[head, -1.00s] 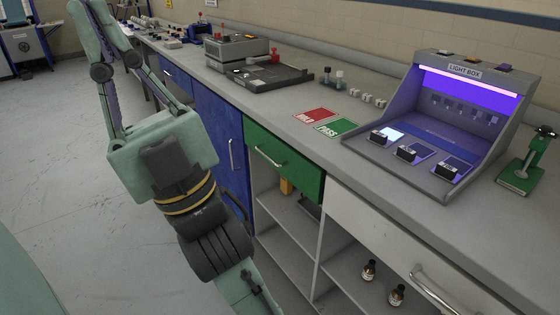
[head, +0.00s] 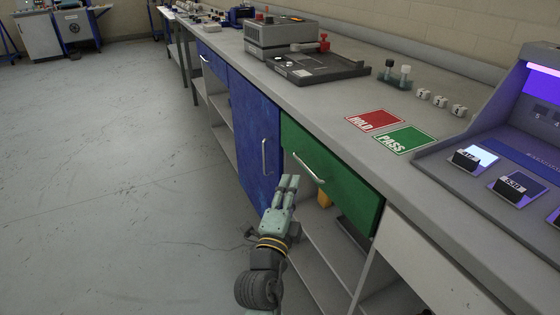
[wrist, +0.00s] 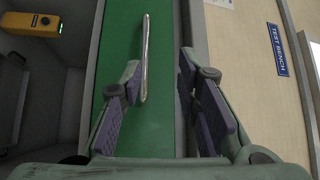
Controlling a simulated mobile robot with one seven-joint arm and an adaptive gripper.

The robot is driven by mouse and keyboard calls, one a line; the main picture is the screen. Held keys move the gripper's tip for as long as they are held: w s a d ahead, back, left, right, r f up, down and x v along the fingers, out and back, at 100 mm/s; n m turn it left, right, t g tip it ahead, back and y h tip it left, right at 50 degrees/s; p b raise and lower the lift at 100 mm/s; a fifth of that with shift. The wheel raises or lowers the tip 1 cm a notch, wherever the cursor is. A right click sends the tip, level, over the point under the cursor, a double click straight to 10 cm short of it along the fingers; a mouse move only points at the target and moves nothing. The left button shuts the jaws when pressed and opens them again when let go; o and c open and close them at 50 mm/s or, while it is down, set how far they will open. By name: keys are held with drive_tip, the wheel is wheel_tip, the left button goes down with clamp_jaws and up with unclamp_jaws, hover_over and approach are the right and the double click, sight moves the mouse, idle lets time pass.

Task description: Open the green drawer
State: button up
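The green drawer (head: 345,194) sits under the bench top, and its front looks flush with the cabinet. Its silver bar handle (head: 308,169) runs along the front. My gripper (head: 288,182) is in front of the drawer, beside the handle's left end. In the wrist view, the green front (wrist: 122,30) fills the middle. There my gripper (wrist: 162,72) is open, with its two padded fingers apart. The handle (wrist: 145,58) shows between the fingers, close to the left one. I cannot tell whether they touch.
A blue cabinet door (head: 254,135) with a vertical handle is left of the drawer. Open shelves (head: 322,243) lie below. The floor at left is clear.

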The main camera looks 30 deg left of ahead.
sight(306, 166)
drive_tip(key=shift+m+h, duration=0.3)
drive_tip(key=shift+m, duration=0.1)
drive_tip(key=w+p, duration=0.1)
drive_tip(key=w, duration=0.2)
drive_tip(key=w+p, duration=0.1)
drive_tip(key=w, duration=0.3)
drive_tip(key=w+p, duration=0.2)
drive_tip(key=w, duration=0.2)
drive_tip(key=shift+a+f, duration=0.1)
drive_tip(key=shift+a, duration=0.25)
drive_tip(key=shift+c, duration=0.6)
clamp_jaws()
drive_tip(key=shift+f, duration=0.1)
